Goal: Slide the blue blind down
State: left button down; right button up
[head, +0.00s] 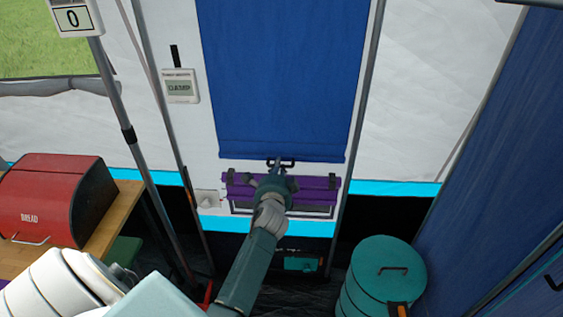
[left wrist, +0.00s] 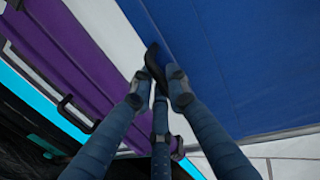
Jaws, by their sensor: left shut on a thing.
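The blue blind (head: 282,70) hangs down over a pale panel in the middle of the head view. Its bottom edge is a little above a purple blind (head: 318,188). A small black handle (head: 289,163) sits at the blue blind's bottom edge. My left gripper (head: 275,165) is shut on this handle. In the left wrist view my gripper's fingers (left wrist: 158,88) close around the black handle (left wrist: 153,62), with the blue blind (left wrist: 235,60) to the right and the purple blind (left wrist: 75,60) to the left. My right gripper is not in view.
A red bread box (head: 50,200) stands on a wooden counter (head: 118,215) at left. A teal lidded bin (head: 385,280) stands at lower right. A grey pole (head: 125,130) rises left of the panel. A blue curtain (head: 500,190) hangs at right.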

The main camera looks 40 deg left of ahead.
pick_arm(q)
jog(key=shift+s+f, duration=0.1)
jog(key=shift+f, duration=0.2)
jog(key=c, duration=1.8)
grip_release()
jog(key=shift+o, duration=0.2)
jog(key=v, duration=1.2)
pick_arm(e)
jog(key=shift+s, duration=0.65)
